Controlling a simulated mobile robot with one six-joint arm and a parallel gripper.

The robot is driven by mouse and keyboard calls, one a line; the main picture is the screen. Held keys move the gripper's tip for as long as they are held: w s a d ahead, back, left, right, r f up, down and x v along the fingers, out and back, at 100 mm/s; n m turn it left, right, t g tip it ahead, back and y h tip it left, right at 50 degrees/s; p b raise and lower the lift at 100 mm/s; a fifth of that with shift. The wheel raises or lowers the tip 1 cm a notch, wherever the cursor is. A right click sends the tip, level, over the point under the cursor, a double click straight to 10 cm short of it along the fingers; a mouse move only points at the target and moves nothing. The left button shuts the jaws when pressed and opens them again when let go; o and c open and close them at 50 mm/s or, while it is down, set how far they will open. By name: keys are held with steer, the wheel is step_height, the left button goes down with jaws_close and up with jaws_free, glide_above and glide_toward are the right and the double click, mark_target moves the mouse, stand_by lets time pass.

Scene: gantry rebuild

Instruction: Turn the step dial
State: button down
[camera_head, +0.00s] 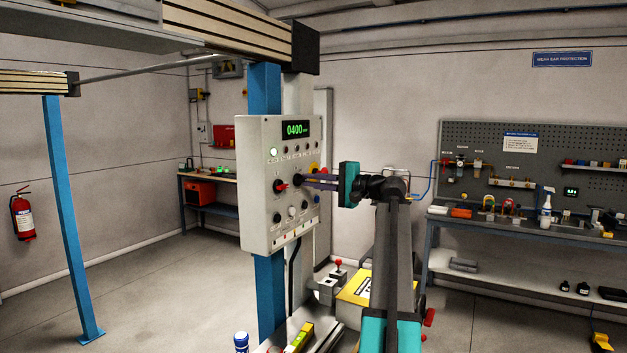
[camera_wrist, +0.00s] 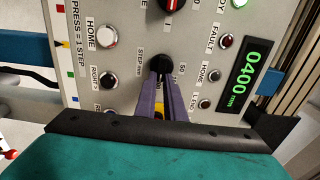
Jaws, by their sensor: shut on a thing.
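The step dial (camera_wrist: 160,62) is a round black knob on the grey control panel (camera_wrist: 125,75), labelled "STEP mm" with numbers such as 50 around it. In the wrist view, the two purple fingers of my gripper (camera_wrist: 161,76) are shut on the dial from both sides. In the head view, my gripper (camera_head: 307,181) reaches the panel's front (camera_head: 256,165) from the right, and the fingers hide most of the dial. Which number the dial points to cannot be told. The panel's green display (camera_head: 297,129) reads 0400 mm.
Close to the dial are a red selector knob (camera_head: 280,186), HOME (camera_wrist: 107,36) and RIGHT (camera_wrist: 108,80) buttons, and several small lamps. The panel hangs on a blue post (camera_head: 270,290). A workbench (camera_head: 540,231) stands at the right; open floor lies at the left.

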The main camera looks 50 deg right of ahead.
stand_by(0.3)
steer(key=c, duration=1.8)
jaws_free()
steer(key=shift+c, duration=0.2)
steer(key=shift+s, duration=0.1)
steer(key=b+v, duration=0.4)
steer(key=v, duration=0.9)
steer(key=shift+s, duration=0.35)
steer(key=shift+d, duration=0.1)
steer(key=shift+s+f, duration=0.1)
